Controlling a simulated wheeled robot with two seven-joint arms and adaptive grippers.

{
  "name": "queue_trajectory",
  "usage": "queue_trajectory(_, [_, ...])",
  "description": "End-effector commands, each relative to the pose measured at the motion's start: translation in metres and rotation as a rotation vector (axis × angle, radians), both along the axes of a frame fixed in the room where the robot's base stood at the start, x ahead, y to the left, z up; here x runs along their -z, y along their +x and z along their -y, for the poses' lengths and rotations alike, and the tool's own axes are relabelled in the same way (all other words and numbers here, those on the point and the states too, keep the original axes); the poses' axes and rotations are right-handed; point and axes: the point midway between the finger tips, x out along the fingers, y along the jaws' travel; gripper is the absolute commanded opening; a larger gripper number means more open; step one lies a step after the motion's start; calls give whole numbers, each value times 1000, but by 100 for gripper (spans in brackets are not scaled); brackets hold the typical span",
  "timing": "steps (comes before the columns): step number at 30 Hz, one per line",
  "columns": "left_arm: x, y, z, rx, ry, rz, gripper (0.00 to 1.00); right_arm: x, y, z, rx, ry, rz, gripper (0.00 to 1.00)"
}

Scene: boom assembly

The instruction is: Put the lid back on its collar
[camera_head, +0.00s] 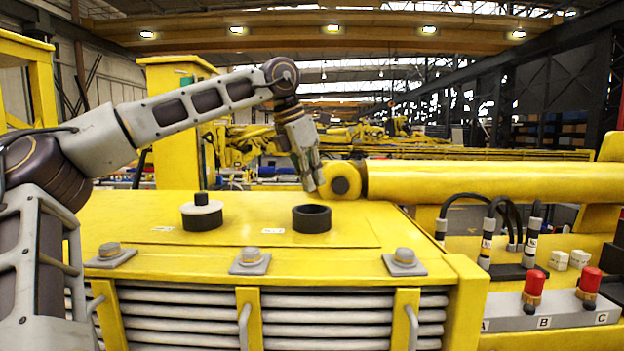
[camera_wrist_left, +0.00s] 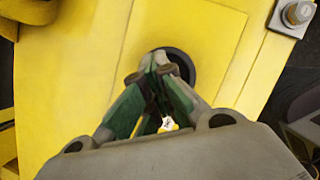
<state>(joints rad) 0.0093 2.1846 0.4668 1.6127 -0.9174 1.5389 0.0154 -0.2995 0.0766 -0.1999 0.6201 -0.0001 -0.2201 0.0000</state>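A white disc-shaped lid with a black knob (camera_head: 202,212) sits on a black round base on the yellow deck, at the left in the head view. To its right an open black collar (camera_head: 311,219) stands on the deck with nothing on it. The collar also shows in the wrist view (camera_wrist_left: 183,66), partly hidden by my fingers. My left gripper (camera_head: 313,184) points down, above and a little behind the collar in the head view. Its fingertips (camera_wrist_left: 158,67) meet, and I see nothing held between them. My right gripper is not in view.
A thick yellow boom cylinder (camera_head: 480,182) lies behind the collar, close to my left gripper. Bolted grey plates (camera_head: 250,262) line the deck's front edge. Hoses and red-capped valves (camera_head: 535,284) stand at the right. The deck between lid and collar is clear.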

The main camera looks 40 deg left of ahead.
Motion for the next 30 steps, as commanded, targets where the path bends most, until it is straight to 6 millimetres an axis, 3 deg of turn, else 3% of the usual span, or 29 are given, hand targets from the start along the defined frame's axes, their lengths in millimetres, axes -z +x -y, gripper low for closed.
queue_trajectory(14, [4, 0, 0, 1, 1, -1, 0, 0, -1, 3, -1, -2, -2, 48])
queue_trajectory(30, [27, 0, 0, -1, 0, -1, 0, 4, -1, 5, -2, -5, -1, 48])
